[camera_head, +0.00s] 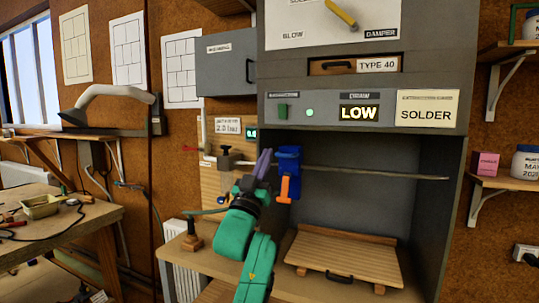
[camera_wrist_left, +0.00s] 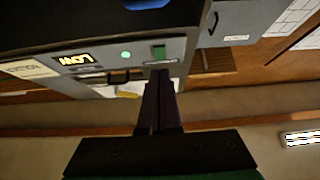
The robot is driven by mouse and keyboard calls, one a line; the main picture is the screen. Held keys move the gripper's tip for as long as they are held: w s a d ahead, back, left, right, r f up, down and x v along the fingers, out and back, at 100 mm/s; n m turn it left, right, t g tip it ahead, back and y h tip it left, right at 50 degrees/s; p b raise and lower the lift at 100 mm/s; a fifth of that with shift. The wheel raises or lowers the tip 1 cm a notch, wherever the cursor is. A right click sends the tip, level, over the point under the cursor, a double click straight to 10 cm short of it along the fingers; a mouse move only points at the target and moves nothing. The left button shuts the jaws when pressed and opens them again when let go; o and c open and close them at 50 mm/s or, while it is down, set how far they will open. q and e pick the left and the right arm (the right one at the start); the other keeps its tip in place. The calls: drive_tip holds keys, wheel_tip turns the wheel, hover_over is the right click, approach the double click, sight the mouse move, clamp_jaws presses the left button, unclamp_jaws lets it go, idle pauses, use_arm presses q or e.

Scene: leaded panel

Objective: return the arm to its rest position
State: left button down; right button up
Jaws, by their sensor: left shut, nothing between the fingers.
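My left gripper (camera_head: 263,162) is raised in front of the grey cabinet's open bay in the head view, at the end of my green and black arm. Its purple fingers are shut with nothing between them and point upward. In the left wrist view the fingers (camera_wrist_left: 159,82) lie together, pointing toward the cabinet's control strip (camera_wrist_left: 120,62). A blue and orange item (camera_head: 288,172) hangs near the rod, just right of the fingers in the picture; I cannot tell how far apart they are in depth. My right gripper is not in view.
The grey cabinet (camera_head: 450,200) stands around the bay, with a thin rod (camera_head: 390,176) across it and a slatted wooden board (camera_head: 345,258) below. A workbench (camera_head: 75,232) with a tray stands left. Shelves (camera_head: 515,183) hold jars at right. A small vise-like tool (camera_head: 225,158) is left of the gripper.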

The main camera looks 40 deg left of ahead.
use_arm(q)
drive_tip(key=shift+s, duration=0.2)
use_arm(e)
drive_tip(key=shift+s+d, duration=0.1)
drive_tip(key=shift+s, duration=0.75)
use_arm(q)
drive_tip(key=shift+d, duration=0.15)
